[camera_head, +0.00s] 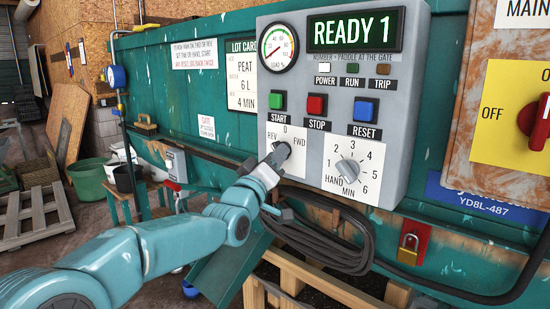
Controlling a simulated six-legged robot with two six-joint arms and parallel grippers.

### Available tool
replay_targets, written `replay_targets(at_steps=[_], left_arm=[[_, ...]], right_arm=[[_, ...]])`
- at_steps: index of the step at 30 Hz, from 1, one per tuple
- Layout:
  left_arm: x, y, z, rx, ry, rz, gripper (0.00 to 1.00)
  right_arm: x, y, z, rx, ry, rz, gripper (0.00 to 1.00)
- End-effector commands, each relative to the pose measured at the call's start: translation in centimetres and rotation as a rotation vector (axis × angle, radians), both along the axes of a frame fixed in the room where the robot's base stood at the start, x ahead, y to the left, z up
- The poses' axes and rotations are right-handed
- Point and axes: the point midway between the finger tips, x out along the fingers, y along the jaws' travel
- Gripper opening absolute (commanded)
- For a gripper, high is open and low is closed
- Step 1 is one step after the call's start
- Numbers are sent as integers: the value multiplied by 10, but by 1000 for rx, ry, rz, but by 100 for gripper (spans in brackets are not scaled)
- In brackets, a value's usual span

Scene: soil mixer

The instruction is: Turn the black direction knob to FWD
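The black direction knob (283,149) is on the lower left of the grey control panel, on a white plate marked REV, 0 and FWD. My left arm comes in from the lower left, and its gripper (275,161) is right at the knob, covering its lower left part. The finger gap is too small and hidden to tell whether the fingers are closed on the knob. Which mark the knob points to is not clear. My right gripper is not in view.
The grey panel (405,160) also carries a green START button (277,100), a red STOP button (316,104), a blue RESET button (364,109) and a HAND timer dial (347,169). The display (355,30) reads READY 1. A coiled black cable (325,245) hangs below.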

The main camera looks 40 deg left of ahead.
Motion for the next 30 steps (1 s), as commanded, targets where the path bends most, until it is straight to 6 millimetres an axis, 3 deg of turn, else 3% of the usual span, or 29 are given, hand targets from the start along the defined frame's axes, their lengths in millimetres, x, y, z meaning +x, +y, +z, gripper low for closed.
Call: replay_targets(at_steps=[1, 2, 3, 11, 17, 24, 30], left_arm=[[0, 0, 0, 0, 0, 0, 13], [0, 0, 0, 0, 0, 0, 4], [0, 0, 0, 0, 0, 0, 0], [0, 0, -1, 13, 0, 0, 0], [0, 1, -5, 84, -1, 2, 0], [0, 4, -7, 268, -1, 3, 0], [0, 6, -4, 458, 1, 3, 0]], right_arm=[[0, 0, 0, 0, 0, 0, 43], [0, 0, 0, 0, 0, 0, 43], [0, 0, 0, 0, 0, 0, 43], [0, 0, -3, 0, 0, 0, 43], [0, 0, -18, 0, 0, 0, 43], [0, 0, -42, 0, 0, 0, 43], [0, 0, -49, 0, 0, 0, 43]])
